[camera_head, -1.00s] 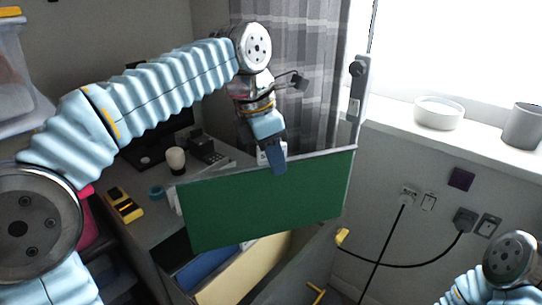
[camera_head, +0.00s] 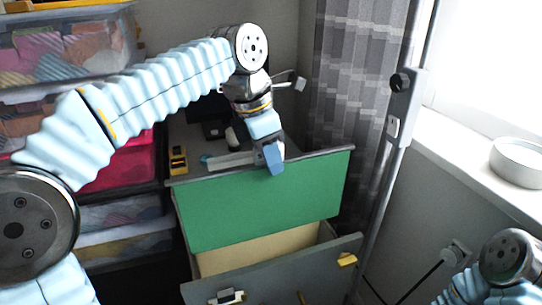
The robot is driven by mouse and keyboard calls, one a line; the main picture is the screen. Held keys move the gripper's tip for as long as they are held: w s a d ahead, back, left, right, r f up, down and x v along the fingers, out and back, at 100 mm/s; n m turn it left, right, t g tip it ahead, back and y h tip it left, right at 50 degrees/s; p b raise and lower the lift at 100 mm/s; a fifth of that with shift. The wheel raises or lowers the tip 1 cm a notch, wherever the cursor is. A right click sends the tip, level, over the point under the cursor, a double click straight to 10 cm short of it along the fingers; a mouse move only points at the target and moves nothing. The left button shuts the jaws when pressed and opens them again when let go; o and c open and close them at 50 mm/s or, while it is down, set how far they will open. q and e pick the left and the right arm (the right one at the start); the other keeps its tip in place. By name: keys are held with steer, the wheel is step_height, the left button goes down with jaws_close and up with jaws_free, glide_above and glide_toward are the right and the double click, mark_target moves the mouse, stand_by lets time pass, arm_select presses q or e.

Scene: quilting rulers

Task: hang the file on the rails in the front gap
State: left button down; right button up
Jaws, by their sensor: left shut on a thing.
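The green hanging file (camera_head: 262,208) has a dark top bar and hangs nearly upright. My left gripper (camera_head: 272,160) is shut on the middle of its top edge. The file is above the open drawer (camera_head: 300,272), its lower edge overlapping the drawer mouth in the picture; I cannot tell how far it is above the rails. A beige file (camera_head: 255,254) shows in the drawer between the green file and the drawer front. The rails and the rest of the inside are hidden behind the green file. Only part of my right arm shows at the lower right; its gripper is out of view.
Behind the file is a desk top with a yellow-black object (camera_head: 178,160). Storage boxes (camera_head: 115,160) stand at left. A curtain (camera_head: 355,100) and a sill with a white bowl (camera_head: 518,160) are at right.

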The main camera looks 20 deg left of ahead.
stand_by(0.3)
arm_select(q)
step_height(320, 180, down, 6)
steer(key=b, duration=0.4)
steer(key=shift+r, duration=0.1)
steer(key=shift+f, duration=2.15)
stand_by(2.1)
steer(key=shift+f, duration=0.95)
steer(key=shift+f, duration=0.1)
steer(key=shift+f, duration=0.9)
steer(key=shift+f, duration=0.1)
steer(key=shift+f, duration=0.9)
